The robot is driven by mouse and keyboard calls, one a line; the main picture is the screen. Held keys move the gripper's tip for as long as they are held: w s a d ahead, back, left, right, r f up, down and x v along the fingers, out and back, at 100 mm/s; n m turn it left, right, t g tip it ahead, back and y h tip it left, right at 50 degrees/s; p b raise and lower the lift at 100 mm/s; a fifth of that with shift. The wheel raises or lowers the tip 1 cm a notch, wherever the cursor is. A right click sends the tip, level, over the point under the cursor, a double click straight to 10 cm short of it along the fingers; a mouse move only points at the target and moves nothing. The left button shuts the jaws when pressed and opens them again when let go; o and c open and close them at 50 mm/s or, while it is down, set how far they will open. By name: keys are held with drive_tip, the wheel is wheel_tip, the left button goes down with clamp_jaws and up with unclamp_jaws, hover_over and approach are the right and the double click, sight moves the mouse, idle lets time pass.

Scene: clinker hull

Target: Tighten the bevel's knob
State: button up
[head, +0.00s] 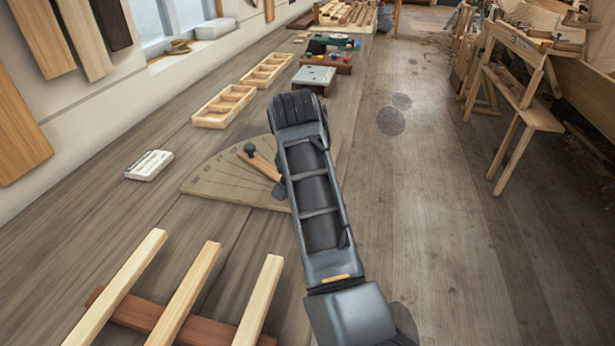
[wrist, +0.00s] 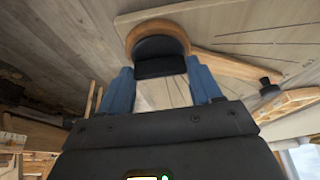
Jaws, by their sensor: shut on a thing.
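The bevel lies on a fan-shaped wooden board (head: 225,184) marked with angle lines. Its wooden arm (head: 265,165) ends in a small black peg (head: 250,149); arm and peg also show at right in the wrist view (wrist: 235,67). At the bevel's other, rounded end is a broad black knob (wrist: 160,56). My gripper (wrist: 159,68) has its blue fingers on both sides of this knob and is shut on it. In the head view my arm hides the knob and most of the gripper.
A white labelled block (head: 150,166) lies left of the board. Wooden compartment trays (head: 223,107) stand beyond it, and a slatted wooden frame (head: 185,295) lies in front.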

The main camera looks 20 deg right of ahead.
idle(0.5)
drive_tip(key=o, duration=1.1)
drive_tip(key=shift+c, duration=0.2)
drive_tip(key=v, duration=0.7)
drive_tip(key=shift+r+b, duration=0.35)
drive_tip(key=shift+b, duration=0.1)
drive_tip(key=shift+s+a, duration=0.15)
